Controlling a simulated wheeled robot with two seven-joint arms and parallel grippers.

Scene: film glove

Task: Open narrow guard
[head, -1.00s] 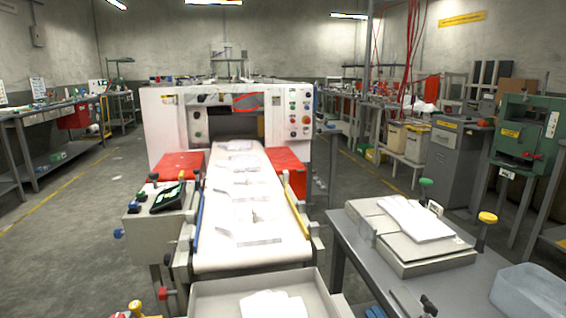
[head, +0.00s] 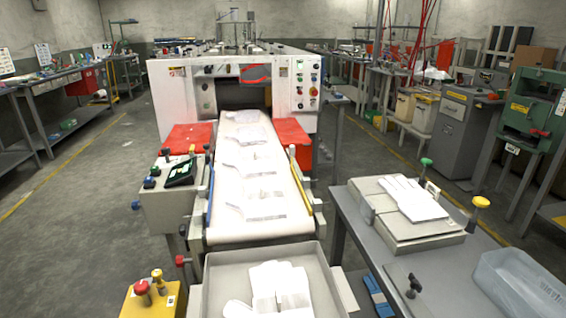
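A white machine (head: 175,100) with a dark tunnel opening stands ahead in the head view. Above its opening is a panel with a red curved handle or outline (head: 256,80); it may be the narrow guard, but I cannot tell for sure, nor whether it is open or shut. A white conveyor belt (head: 230,222) runs from the opening toward me, carrying several flat film-wrapped gloves (head: 255,160). Red side covers (head: 187,138) flank the belt near the opening. Neither of my grippers is in view.
A grey tray (head: 225,265) with white gloves stands at the belt's near end. A control box (head: 165,208) is at its left, and a yellow box with a red button (head: 142,288) is in front. A grey table (head: 350,225) stands right. Floor is clear at left.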

